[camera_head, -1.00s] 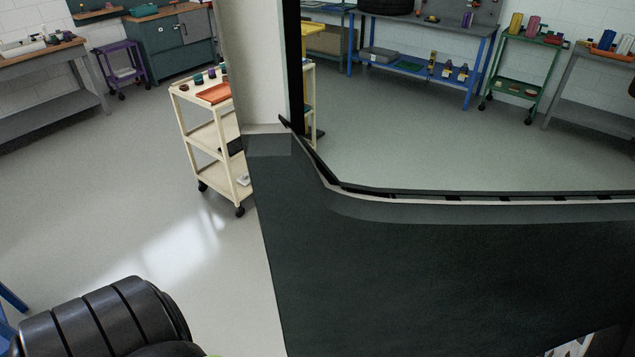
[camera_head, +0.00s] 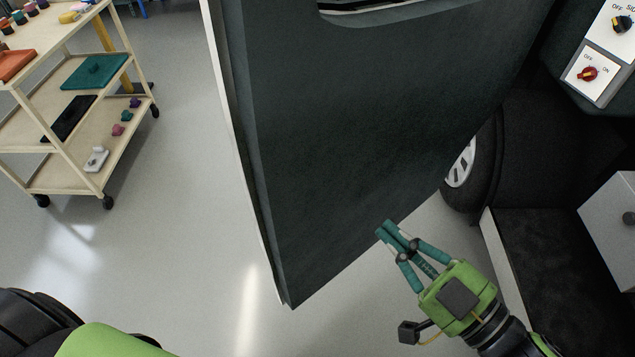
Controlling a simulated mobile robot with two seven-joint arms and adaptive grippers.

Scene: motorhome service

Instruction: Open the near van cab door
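The near van cab door (camera_head: 350,150) is a large dark green-black panel across the middle of the head view. It stands swung out from the cab, with floor showing below its slanting lower edge. Part of its window opening shows at the top. My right gripper (camera_head: 384,231) is at the door's lower edge, on the cab side, with its teal fingertips together and nothing seen between them. I cannot tell whether the tips touch the door. My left arm (camera_head: 75,335) shows at the bottom left; its gripper is out of view.
The cab's dark step (camera_head: 545,250) and a wheel (camera_head: 461,165) are at the right. A panel with a red switch (camera_head: 590,75) is at the upper right. A cream trolley (camera_head: 50,185) stands left, with clear floor between it and the door.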

